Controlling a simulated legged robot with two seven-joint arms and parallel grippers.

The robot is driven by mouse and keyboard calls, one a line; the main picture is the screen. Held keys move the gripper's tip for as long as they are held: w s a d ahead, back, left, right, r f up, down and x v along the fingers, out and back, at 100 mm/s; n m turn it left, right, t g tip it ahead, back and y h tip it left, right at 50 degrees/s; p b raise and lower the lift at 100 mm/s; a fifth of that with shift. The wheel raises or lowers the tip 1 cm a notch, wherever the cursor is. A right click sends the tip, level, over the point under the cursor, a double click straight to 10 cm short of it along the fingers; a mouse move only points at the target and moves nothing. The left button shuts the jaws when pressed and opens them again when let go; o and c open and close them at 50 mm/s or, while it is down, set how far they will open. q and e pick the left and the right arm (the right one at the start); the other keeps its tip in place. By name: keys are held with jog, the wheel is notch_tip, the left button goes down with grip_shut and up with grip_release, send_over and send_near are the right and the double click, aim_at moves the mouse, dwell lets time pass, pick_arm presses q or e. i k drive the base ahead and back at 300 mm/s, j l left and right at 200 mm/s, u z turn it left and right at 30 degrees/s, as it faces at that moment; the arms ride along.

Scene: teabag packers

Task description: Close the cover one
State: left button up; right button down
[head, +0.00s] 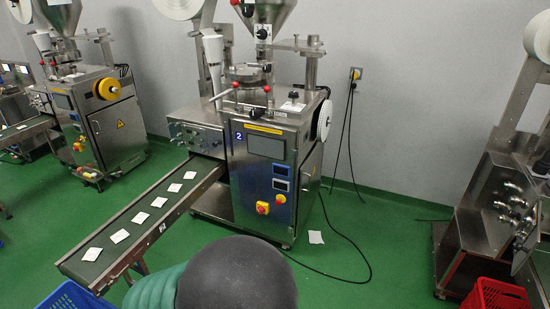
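A teabag packing machine (262,170) with a blue "2" on its steel cabinet stands in the middle of the head view. Its front has a dark screen, small blue displays and a red emergency button on yellow (262,208). A lever with red knobs (238,86) sits on its top. I cannot tell which part is cover one, or whether any cover is open. Neither of my grippers is in view.
A conveyor (165,222) with several white teabags runs toward the lower left. Another packer (100,125) stands left, and steel equipment (490,220) right. A dark rounded shape with green ribbing fills the bottom middle. Red (495,295) and blue (72,297) crates and a floor cable (345,278) show.

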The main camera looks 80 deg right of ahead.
aim_at(528, 235)
jog(key=i+j+z, duration=0.1)
jog(key=z, duration=4.35)
jog(key=i+j, duration=0.35)
jog(key=i, duration=0.25)
jog(key=i+j+z, duration=0.15)
jog(key=i+j, duration=0.2)
jog(key=i, duration=0.3)
jog(key=i+j, duration=0.4)
jog(key=i, duration=0.2)
jog(key=i+j+z, duration=0.1)
jog(key=i+j, duration=0.3)
jog(key=i, duration=0.2)
